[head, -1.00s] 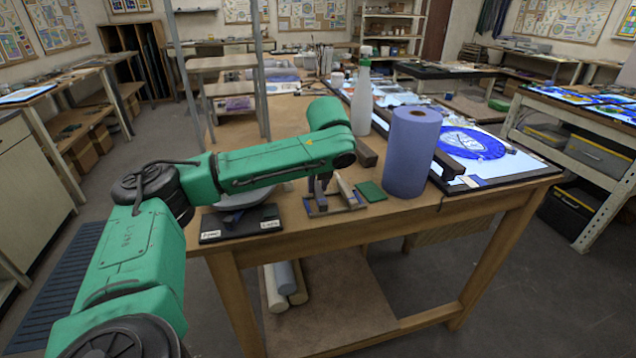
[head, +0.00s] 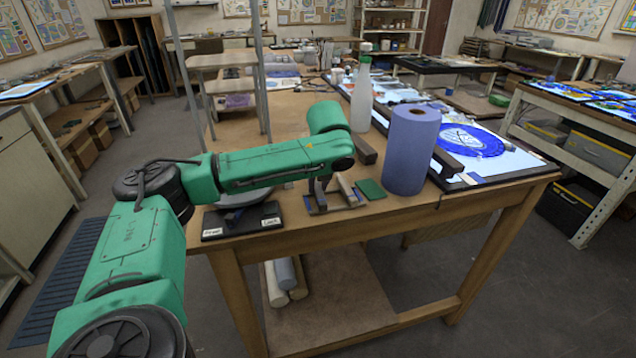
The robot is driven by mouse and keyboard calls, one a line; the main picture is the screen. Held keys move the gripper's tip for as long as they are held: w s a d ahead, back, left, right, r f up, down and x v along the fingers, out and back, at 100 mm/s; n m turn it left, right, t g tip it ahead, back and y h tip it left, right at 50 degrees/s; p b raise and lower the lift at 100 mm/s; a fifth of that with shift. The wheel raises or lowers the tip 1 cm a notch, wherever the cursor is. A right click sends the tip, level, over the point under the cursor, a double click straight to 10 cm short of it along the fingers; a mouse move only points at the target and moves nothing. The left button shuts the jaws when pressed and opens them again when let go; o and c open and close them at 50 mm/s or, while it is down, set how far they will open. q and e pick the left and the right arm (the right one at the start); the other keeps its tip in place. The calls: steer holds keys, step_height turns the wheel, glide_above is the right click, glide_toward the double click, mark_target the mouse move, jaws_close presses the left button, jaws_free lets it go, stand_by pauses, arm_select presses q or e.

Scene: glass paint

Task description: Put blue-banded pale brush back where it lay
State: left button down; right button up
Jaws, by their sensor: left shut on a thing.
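My left gripper (head: 320,197) points down over a small brush rest (head: 340,207) near the table's front edge. It is shut on a thin thing, seen only in part between the fingers. It is too small and covered to make out a blue band or pale handle. A pale bar (head: 347,188) lies slanted on the rest, just right of the fingers. Whether the held thing touches the rest cannot be told. My right gripper is not in view.
A dark board with white labels (head: 240,228) and a round grey dish lies left of the gripper. A green pad (head: 370,189), a blue paper roll (head: 411,150) and a white bottle (head: 362,95) stand close on the right. A lit glass panel (head: 500,165) lies beyond.

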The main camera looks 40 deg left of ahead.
arm_select(q)
steer(key=shift+f, duration=0.1)
steer(key=c, duration=0.6)
jaws_free()
